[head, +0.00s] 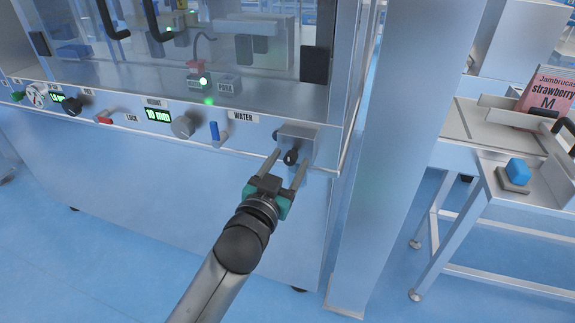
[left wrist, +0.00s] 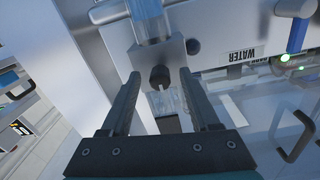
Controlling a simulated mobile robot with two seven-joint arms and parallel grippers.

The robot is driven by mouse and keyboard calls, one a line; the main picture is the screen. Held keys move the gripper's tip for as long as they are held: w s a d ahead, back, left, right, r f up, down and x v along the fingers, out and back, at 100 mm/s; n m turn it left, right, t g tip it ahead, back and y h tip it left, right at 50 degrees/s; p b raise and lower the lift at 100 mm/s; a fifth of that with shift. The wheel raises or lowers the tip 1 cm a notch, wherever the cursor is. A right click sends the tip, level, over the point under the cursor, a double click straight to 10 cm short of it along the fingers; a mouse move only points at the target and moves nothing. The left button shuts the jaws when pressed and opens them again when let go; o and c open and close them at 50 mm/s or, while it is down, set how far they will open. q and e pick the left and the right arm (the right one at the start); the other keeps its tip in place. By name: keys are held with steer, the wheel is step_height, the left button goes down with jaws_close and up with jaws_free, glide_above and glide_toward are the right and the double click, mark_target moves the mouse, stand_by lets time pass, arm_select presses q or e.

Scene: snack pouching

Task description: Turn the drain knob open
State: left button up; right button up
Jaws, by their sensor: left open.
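The drain knob (head: 291,157) is a small dark round knob on a grey metal block (head: 298,140), low at the right end of the machine's front panel. The left wrist view shows the knob (left wrist: 160,76) with a slot in its face. My left gripper (head: 289,165) is open in front of the block. In the left wrist view its fingertips (left wrist: 159,82) lie on either side of the knob, with a visible gap on each side. I cannot tell how deep the fingers reach along the knob. My right gripper is in neither view.
A blue lever (head: 214,131) beside the WATER label (head: 243,117), a grey knob (head: 183,126) and a red switch (head: 104,117) line the panel. A metal post (head: 385,150) stands right of the machine. A side table (head: 530,190) carries a blue button (head: 517,169).

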arm_select(q)
jaws_close()
stand_by(0.6)
